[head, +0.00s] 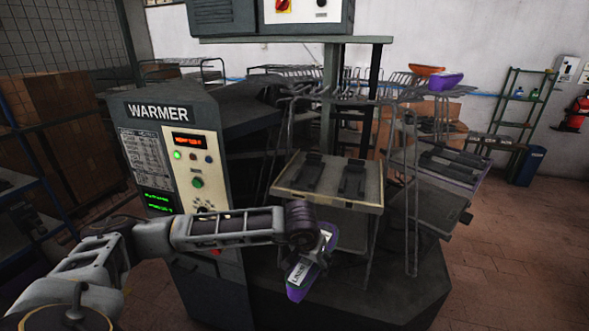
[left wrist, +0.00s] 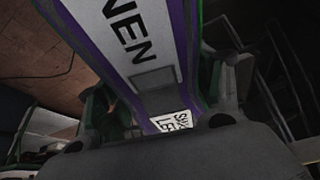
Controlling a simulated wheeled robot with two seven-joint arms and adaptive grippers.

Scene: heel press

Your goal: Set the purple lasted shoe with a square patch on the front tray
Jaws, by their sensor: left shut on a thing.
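The purple lasted shoe (head: 300,275) hangs tilted below my left gripper (head: 322,243), in front of the machine. In the left wrist view the shoe (left wrist: 93,50) fills the top middle, purple-edged, with a white lettered label and a grey square patch (left wrist: 153,79). My left gripper (left wrist: 160,112) is shut on it, with fingers on both sides. The front tray (head: 326,202) is a pale board with two dark holders and no shoe on it. It stands above and just right of the held shoe. My right gripper is not in view.
The warmer cabinet (head: 172,115) stands left of the tray. Wire racks (head: 411,190) rise right of the tray, and another dark tray (head: 432,208) sits beyond them. An orange shoe (head: 427,70) and a purple shoe (head: 445,82) rest on the rear rack. Shelves with boxes are at far left.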

